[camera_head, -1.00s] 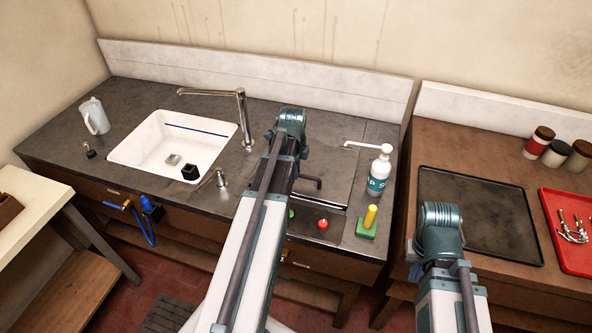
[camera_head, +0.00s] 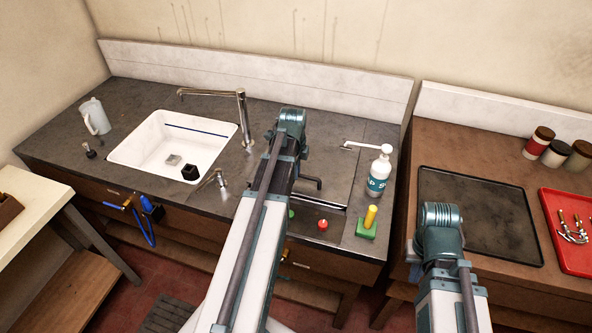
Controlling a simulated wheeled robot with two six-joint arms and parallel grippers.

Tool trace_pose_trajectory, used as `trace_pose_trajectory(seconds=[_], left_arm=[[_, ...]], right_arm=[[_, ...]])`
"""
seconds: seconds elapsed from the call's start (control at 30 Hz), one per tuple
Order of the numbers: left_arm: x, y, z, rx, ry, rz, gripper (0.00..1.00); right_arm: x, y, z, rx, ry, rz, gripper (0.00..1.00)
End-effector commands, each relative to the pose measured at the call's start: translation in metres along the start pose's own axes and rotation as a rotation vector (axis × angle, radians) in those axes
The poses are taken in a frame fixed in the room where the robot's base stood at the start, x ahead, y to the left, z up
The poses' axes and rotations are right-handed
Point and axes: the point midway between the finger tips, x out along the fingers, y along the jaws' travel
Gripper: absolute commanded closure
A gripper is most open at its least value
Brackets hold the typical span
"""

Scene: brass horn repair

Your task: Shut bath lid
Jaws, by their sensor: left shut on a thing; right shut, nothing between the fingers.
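The bath lid (camera_head: 336,168) is a dark flat panel in the counter, right of the sink. It lies about level with the counter top, and I cannot tell whether a small gap is left under its front edge. A dark bar handle (camera_head: 313,182) shows near its front. My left arm reaches over the lid's left part and hides it. My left gripper is hidden behind that arm. My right arm stands at the lower right, in front of the brown bench, and its gripper is hidden too.
A red button (camera_head: 322,225) sits in front of the lid. A yellow-handled green block (camera_head: 367,222) and a pump bottle (camera_head: 379,172) stand to its right. The white sink (camera_head: 150,145) and tap (camera_head: 243,118) are on the left. A black tray (camera_head: 480,205) lies on the right bench.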

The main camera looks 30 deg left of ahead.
Motion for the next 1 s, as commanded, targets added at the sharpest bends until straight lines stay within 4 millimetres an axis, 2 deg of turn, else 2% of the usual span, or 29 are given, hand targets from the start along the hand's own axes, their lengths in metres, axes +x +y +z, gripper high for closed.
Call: trace_pose_trajectory(seconds=[0.37, 0.67, 0.93, 0.97, 1.0], left_arm=[[0.000, 0.000, 0.000, 0.000, 0.000, 0.000, 1.00], [0.021, 0.009, 0.000, 0.000, 0.000, 0.001, 1.00], [0.018, 0.011, 0.000, 0.000, 0.000, 0.006, 1.00], [0.018, 0.011, 0.000, 0.000, 0.000, 0.006, 0.77], [0.018, 0.011, 0.000, 0.000, 0.000, 0.006, 0.70]], right_arm=[[0.000, 0.000, 0.000, 0.000, 0.000, 0.000, 1.00], [0.021, -0.002, -0.001, 0.001, 0.000, 0.000, 1.00], [0.019, -0.002, -0.001, 0.001, 0.000, 0.000, 1.00], [0.019, -0.002, -0.001, 0.001, 0.000, 0.000, 1.00], [0.019, -0.002, -0.001, 0.001, 0.000, 0.000, 1.00]])
